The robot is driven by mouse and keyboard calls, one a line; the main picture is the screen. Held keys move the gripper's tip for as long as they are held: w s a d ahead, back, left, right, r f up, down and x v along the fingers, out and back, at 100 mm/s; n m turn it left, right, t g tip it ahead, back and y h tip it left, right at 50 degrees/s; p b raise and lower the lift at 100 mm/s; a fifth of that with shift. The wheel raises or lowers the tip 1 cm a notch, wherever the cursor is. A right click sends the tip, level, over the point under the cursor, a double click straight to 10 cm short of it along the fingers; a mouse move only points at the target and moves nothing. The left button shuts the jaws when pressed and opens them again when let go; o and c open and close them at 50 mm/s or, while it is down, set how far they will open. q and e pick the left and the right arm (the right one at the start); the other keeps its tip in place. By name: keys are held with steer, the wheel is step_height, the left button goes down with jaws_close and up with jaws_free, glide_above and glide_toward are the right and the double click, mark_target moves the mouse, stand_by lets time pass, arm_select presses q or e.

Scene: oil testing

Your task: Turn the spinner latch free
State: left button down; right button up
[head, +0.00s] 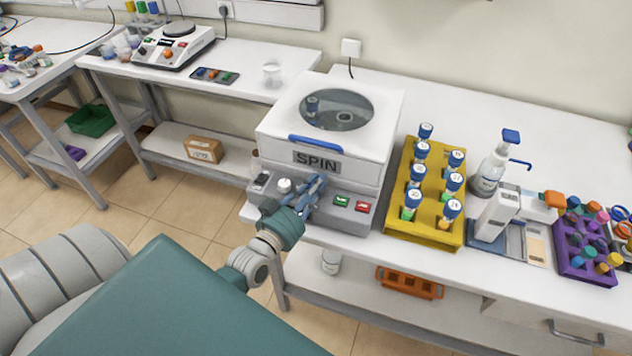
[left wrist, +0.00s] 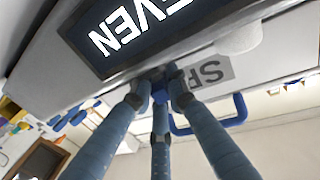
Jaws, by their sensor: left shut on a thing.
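The spinner (head: 275,131) is a white box with a round window in its lid, a SPIN label and a blue handle (head: 315,143) at the front. My left gripper (head: 314,186) is at its grey front panel, below the label and right of a white knob (head: 284,185). In the left wrist view its fingers (left wrist: 160,88) come together on a small dark blue piece at the panel, which looks like the latch (left wrist: 160,95). The fingers hide most of the latch. The blue handle also shows in the left wrist view (left wrist: 208,128), apart from the fingers. My right gripper is not in view.
A green button (head: 341,201) and a red button (head: 363,207) sit right of my left gripper. A yellow rack (head: 432,225) of blue-capped tubes stands right of the spinner. Further right are a spray bottle (head: 490,174) and a purple rack (head: 588,265). The counter behind the yellow rack is clear.

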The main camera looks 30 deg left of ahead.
arm_select(q)
steer(key=shift+a+r+n+y+p, duration=0.1)
steer(key=shift+r+n+y+p, duration=0.3)
steer(key=shift+n+y+p, duration=0.4)
steer(key=shift+f+n+g+y+p, duration=0.1)
steer(key=shift+n+g+y+p, duration=0.3)
steer(key=shift+y, duration=0.8)
steer(key=shift+a, duration=0.1)
steer(key=c, duration=1.8)
jaws_free()
steer(key=shift+o, duration=0.2)
steer(key=shift+f, duration=0.1)
steer(key=shift+s+f, duration=0.15)
steer(key=shift+s, duration=0.3)
steer(key=v, duration=1.1)
